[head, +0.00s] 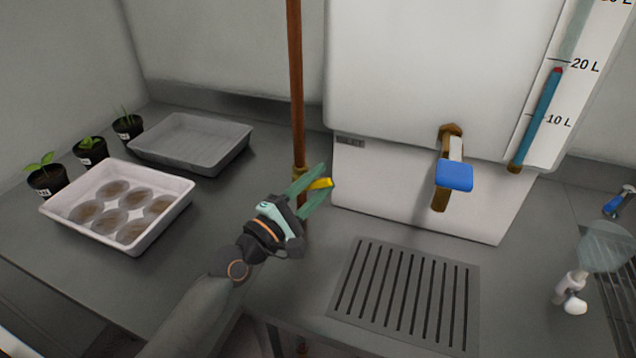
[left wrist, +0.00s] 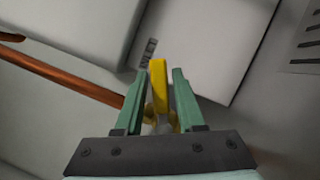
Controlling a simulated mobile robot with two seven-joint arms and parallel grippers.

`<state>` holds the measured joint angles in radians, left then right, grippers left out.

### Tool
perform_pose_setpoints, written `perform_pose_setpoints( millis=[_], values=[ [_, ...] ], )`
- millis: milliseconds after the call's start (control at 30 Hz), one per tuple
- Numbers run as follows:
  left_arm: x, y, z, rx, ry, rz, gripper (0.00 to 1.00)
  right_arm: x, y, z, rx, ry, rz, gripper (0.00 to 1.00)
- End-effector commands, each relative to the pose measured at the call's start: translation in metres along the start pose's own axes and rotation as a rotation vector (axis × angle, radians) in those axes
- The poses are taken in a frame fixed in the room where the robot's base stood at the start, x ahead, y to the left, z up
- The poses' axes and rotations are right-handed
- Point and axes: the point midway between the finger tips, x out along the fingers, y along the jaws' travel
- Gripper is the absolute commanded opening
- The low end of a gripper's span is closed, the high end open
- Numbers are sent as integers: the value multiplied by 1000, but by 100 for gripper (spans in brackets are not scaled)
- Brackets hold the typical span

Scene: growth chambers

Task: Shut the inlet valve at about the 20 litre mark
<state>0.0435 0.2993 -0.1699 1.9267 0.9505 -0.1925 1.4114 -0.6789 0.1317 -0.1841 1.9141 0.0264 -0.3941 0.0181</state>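The inlet valve's yellow lever (head: 321,184) sits on the upright copper pipe (head: 295,90), beside a small label on the white tank. My left gripper (head: 314,188) is at the lever with its green fingers apart. In the left wrist view the yellow lever (left wrist: 158,88) stands between the two fingers (left wrist: 158,98), with a gap visible on each side. The gauge (head: 546,112) on the tank's right has a blue column with a red top, just below the 20 L mark. My right gripper is not in view.
A blue-handled brass tap (head: 454,176) sticks out of the tank (head: 400,190) above a slotted drain grate (head: 405,292). A white tray of round pots (head: 68,208), an empty grey tray (head: 190,165) and small potted plants (head: 90,151) stand left.

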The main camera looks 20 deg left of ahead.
Motion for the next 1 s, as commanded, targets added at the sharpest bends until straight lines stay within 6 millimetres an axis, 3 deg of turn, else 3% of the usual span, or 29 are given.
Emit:
perform_pose_setpoints(
  millis=[133,467,633,1000],
  values=[
    [0,0,0,1,0,0,54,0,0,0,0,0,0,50],
    [-5,0,0,2,0,-1,54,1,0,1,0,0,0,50],
    [-27,-2,-1,3,0,-3,54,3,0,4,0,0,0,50],
    [-95,-3,-1,3,0,-4,54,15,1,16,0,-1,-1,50]
  ],
)
